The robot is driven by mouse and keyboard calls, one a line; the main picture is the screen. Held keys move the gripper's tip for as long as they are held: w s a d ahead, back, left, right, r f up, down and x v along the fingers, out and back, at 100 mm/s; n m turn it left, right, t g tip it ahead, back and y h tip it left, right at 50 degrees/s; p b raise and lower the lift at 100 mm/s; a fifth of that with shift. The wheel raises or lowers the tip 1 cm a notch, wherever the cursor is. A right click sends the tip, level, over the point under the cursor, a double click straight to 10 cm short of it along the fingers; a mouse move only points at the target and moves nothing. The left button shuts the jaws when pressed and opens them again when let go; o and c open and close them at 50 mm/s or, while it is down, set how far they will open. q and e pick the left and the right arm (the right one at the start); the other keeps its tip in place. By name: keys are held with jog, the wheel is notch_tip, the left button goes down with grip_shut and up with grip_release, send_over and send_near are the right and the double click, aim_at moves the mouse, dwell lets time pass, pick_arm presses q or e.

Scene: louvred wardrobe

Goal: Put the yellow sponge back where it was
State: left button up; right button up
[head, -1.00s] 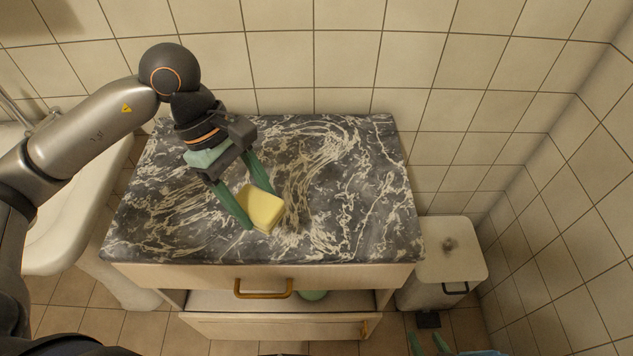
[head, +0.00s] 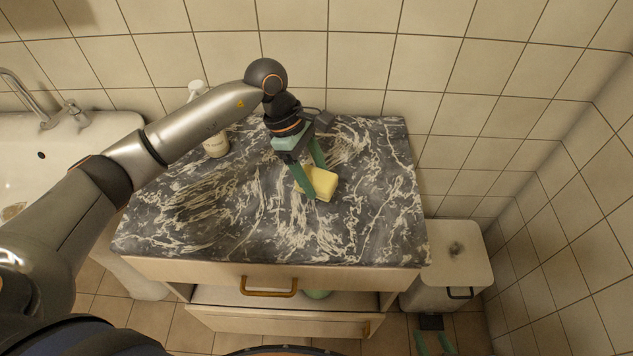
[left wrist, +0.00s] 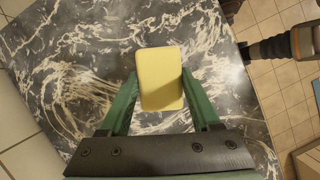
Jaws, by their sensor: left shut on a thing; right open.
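The yellow sponge (head: 321,184) is between the green fingers of my left gripper (head: 315,183), over the right half of the dark marbled countertop (head: 250,225). In the left wrist view the sponge (left wrist: 160,78) stands out past the fingertips, with a finger along each side. My left gripper is shut on it. I cannot tell whether the sponge touches the countertop.
A pale pump bottle (head: 216,146) stands at the back left of the countertop, partly behind my left arm. A drawer handle (head: 268,287) sticks out in front. Below, a green item (head: 316,294) is partly hidden. A bin (head: 450,255) stands right; a basin (head: 60,150) is left.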

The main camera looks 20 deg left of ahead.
aim_at(316, 185)
pick_arm(q)
jog(key=shift+w+d+f, duration=0.1)
jog(key=shift+w+f, duration=0.15)
jog(key=shift+f, duration=0.15)
notch_tip(316, 185, down, 3)
jog(key=shift+w+f+p, duration=0.1)
jog(key=shift+p, duration=0.3)
jog(key=shift+f+b, duration=0.2)
jog(key=shift+b, duration=0.1)
jog(key=o, duration=1.2)
jog(key=shift+r, duration=0.1)
